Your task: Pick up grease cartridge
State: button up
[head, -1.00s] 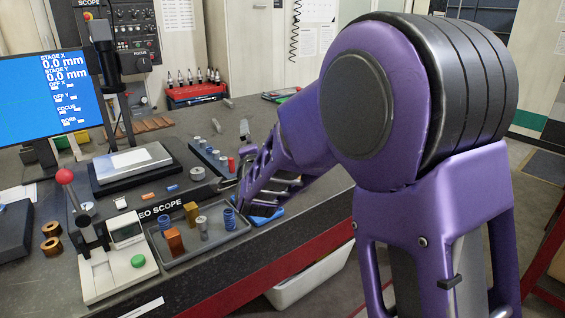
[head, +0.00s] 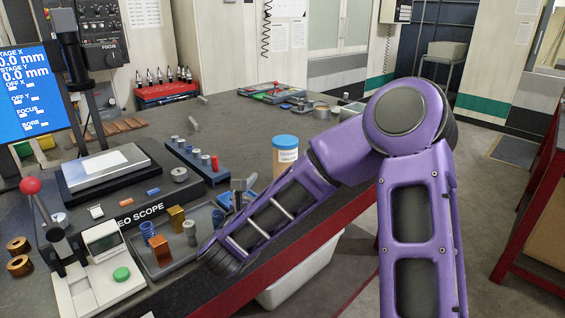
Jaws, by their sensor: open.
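A tan cylinder with a blue cap and a blue-and-white label, which looks like the grease cartridge (head: 285,156), stands upright on the bench in the head view. My purple arm crosses in front of its lower part and hides its base. My gripper (head: 243,185) is mostly hidden behind my forearm. Only small grey parts that look like its jaws show, to the left of the cartridge and apart from it. It is open, and I see nothing held in it.
A grey tray (head: 150,268) with blue, orange and metal pieces lies to the left of my forearm. A dark rack of small cylinders (head: 190,160) stands behind it. A white bin (head: 290,285) sits below the bench edge. The bench behind the cartridge is mostly clear.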

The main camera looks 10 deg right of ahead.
aim_at(281, 166)
jog(key=x, duration=0.9)
jog(key=shift+w+d+r, duration=0.1)
jog(key=shift+w+d, duration=0.05)
jog(key=shift+w, duration=0.1)
jog(key=shift+r+p+x, duration=0.15)
jog(key=shift+p+x, duration=0.05)
jog(key=shift+x, duration=1.15)
jog(key=shift+r+p+x, duration=0.15)
jog(key=shift+p+x, duration=0.05)
jog(key=shift+x, duration=1.2)
grip_shut()
